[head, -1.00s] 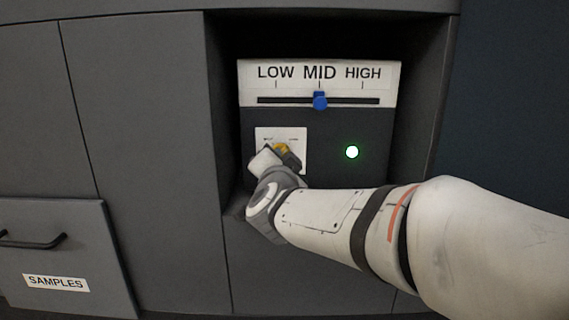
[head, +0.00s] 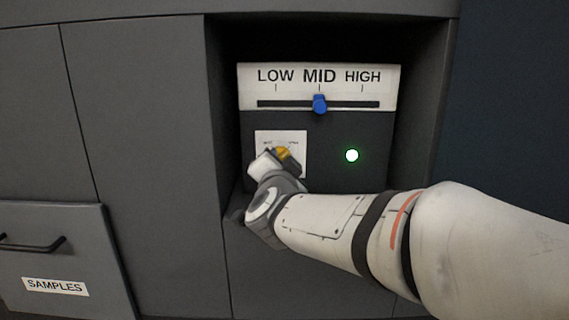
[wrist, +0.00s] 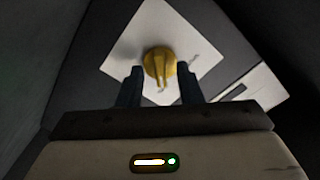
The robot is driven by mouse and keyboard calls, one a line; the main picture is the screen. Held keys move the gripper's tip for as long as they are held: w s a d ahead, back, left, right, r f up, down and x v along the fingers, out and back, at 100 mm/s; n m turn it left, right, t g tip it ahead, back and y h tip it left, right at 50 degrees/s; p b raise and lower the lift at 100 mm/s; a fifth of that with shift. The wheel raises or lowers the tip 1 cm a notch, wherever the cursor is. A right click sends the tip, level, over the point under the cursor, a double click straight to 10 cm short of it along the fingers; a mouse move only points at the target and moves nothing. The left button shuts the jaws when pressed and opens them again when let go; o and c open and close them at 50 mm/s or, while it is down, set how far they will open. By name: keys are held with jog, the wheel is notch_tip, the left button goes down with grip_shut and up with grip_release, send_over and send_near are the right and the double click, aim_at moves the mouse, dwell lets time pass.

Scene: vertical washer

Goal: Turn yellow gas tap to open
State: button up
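The yellow gas tap (wrist: 159,60) is a round knob with a raised ridge on a white plate (wrist: 135,42). In the wrist view its ridge points down the picture, towards my gripper. My gripper (wrist: 160,73) is open. Its two dark fingers stand apart, one at each side of the tap's lower part, with a gap visible on both sides. In the head view my gripper (head: 275,163) is in front of the plate and covers much of the tap (head: 283,153). The plate's small labels are too blurred to read there.
The panel sits in a recess with dark side walls. Above the tap is a blue slider (head: 320,104) at MID on a LOW-MID-HIGH scale. A SAMPLES drawer (head: 75,250) is at lower left.

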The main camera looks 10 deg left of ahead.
jog(key=s+d, duration=0.1)
jog(key=s, duration=0.6)
jog(key=shift+s+p, duration=0.25)
jog(key=shift+p, duration=0.2)
jog(key=shift+r, duration=0.1)
